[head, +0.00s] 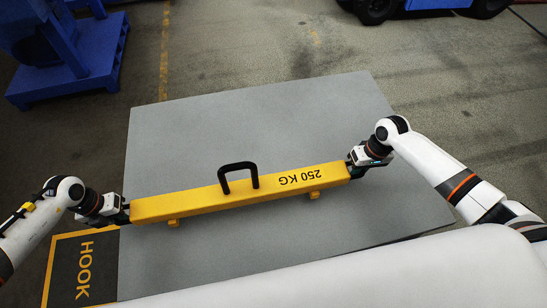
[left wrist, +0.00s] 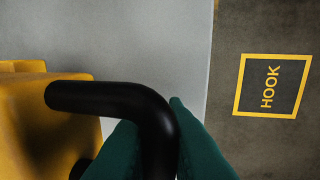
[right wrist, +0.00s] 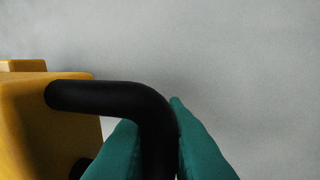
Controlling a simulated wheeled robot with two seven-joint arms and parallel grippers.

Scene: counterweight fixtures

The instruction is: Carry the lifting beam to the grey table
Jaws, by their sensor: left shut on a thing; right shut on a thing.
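The lifting beam (head: 205,199) is a long yellow bar marked 250 KG, with a black loop handle on top. It spans the view over the grey table (head: 270,115), tilted slightly up to the right. I cannot tell whether its small feet touch the table. My left gripper (head: 122,212) is shut on the black handle at the beam's left end. That handle shows between green fingers in the left wrist view (left wrist: 158,135). My right gripper (head: 355,168) is shut on the black handle at the right end, seen in the right wrist view (right wrist: 158,135).
A floor mark reading HOOK (head: 85,270) lies beside the table's left edge. A blue pallet with blue equipment (head: 75,65) stands at the back left, and a blue wheeled vehicle (head: 435,4) at the top right. The table's far part is bare.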

